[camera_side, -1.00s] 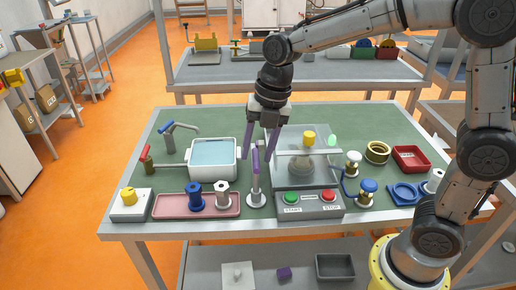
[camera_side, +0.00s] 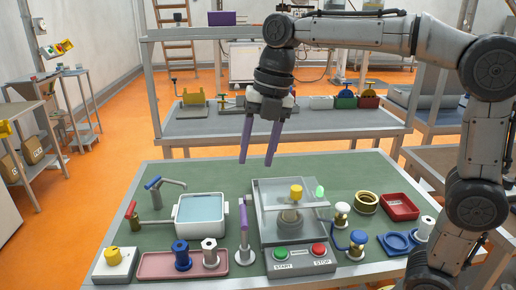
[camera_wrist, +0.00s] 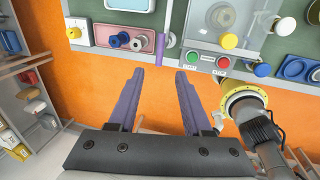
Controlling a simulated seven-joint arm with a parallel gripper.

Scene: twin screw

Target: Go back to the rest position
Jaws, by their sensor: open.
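My gripper (camera_side: 258,161) hangs from the wrist with its two purple fingers pointing down, spread apart and empty. It is high above the green work table (camera_side: 150,215), over its back part, and touches nothing. In the wrist view the gripper (camera_wrist: 160,72) also shows open, with nothing between the fingers. On the table stand a purple-handled lever (camera_side: 244,222), a clear box machine (camera_side: 262,205) with a yellow knob (camera_side: 296,191), and a control box with a green START button (camera_side: 279,254) and a red STOP button (camera_side: 318,249).
A water basin (camera_side: 202,213), a pink tray (camera_side: 152,266) with a blue and a white spool, and a red tray (camera_side: 400,206) are on the table. A grey shelf bench (camera_side: 190,128) stands behind. The air around my gripper is clear.

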